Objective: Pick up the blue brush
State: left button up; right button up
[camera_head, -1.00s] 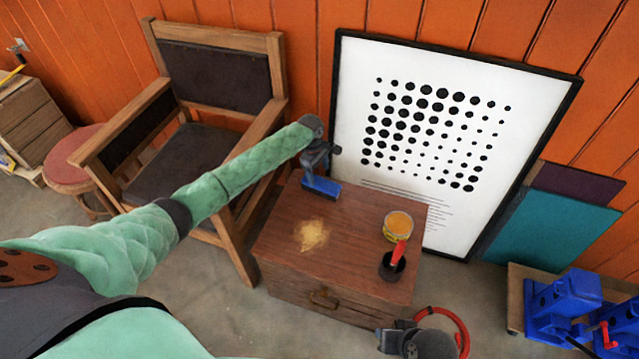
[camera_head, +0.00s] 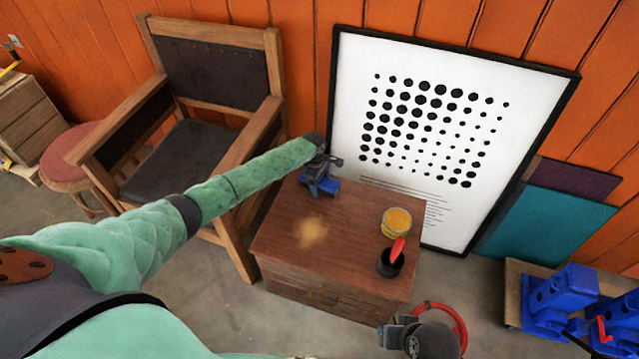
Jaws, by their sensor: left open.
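The blue brush (camera_head: 330,188) lies on the back left part of the wooden cabinet's top, partly hidden by my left gripper. My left gripper (camera_head: 318,180) is open, right over the brush, with its fingers low around or beside it; I cannot tell whether they touch it. My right gripper (camera_head: 392,334) is at the bottom of the view, in front of the cabinet, and its jaws are too unclear to judge.
The cabinet (camera_head: 335,272) also bears a sawdust patch (camera_head: 312,232), a yellow can (camera_head: 396,223) and a black cup (camera_head: 389,263) with a red handle. A wooden chair (camera_head: 205,150) stands left, a framed dot poster (camera_head: 440,130) behind. Blue presses (camera_head: 560,300) stand at right.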

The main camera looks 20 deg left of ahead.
pick_arm(q)
jog(key=c, duration=1.2)
jog(key=shift+o, duration=0.2)
jog(key=shift+r, duration=0.15)
